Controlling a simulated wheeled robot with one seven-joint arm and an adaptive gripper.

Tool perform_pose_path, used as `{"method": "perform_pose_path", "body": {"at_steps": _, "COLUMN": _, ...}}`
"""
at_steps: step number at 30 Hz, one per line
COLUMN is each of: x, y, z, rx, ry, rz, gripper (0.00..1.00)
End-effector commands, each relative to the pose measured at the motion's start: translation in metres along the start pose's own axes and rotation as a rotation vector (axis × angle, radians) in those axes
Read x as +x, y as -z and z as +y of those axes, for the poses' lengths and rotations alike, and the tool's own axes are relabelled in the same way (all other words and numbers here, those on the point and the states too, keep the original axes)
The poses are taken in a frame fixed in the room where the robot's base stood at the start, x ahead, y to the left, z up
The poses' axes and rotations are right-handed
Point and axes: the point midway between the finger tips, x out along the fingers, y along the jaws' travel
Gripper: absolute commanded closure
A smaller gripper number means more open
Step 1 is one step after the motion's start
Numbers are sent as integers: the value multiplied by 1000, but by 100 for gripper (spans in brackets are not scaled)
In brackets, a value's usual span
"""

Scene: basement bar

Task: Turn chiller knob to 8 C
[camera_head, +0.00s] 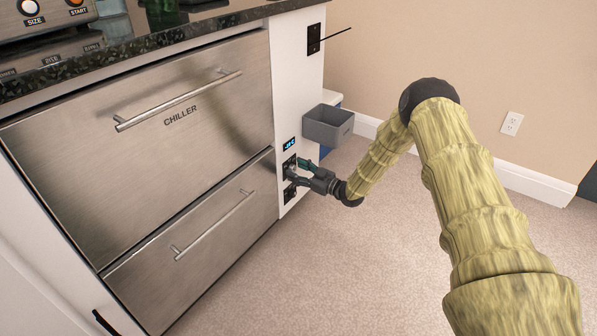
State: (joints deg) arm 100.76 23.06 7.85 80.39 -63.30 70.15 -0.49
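The chiller (180,150) is a steel two-drawer unit labelled CHILLER, with both drawers shut. At its right, a white panel carries a small lit blue display (289,144), whose digits are too small to read surely. Below the display are dark controls, one at the upper spot (288,166) and one lower (290,193). My gripper (296,171) is at the panel, its fingertips at or very near the upper control. The fingers and their dark surroundings hide most of that control, so its setting and any contact are unclear.
A grey open bin (328,125) sticks out from the panel just above my gripper. A dark switch plate with a thin lever (314,39) is higher up. A dark countertop (150,43) runs above the drawers. The carpet (330,255) in front is clear.

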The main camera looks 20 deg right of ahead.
Motion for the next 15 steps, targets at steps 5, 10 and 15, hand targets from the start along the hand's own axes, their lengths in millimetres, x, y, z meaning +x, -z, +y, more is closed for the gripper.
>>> {"method": "perform_pose_path", "body": {"at_steps": 5, "x": 0, "y": 0, "z": -1, "rx": 1, "ry": 2, "rz": 0, "gripper": 49}}
{"method": "perform_pose_path", "body": {"at_steps": 10, "x": -8, "y": 0, "z": 0, "rx": 1, "ry": 1, "rz": 0, "gripper": 49}}
{"method": "perform_pose_path", "body": {"at_steps": 15, "x": -32, "y": 0, "z": -1, "rx": 3, "ry": 0, "rz": -1, "gripper": 49}}
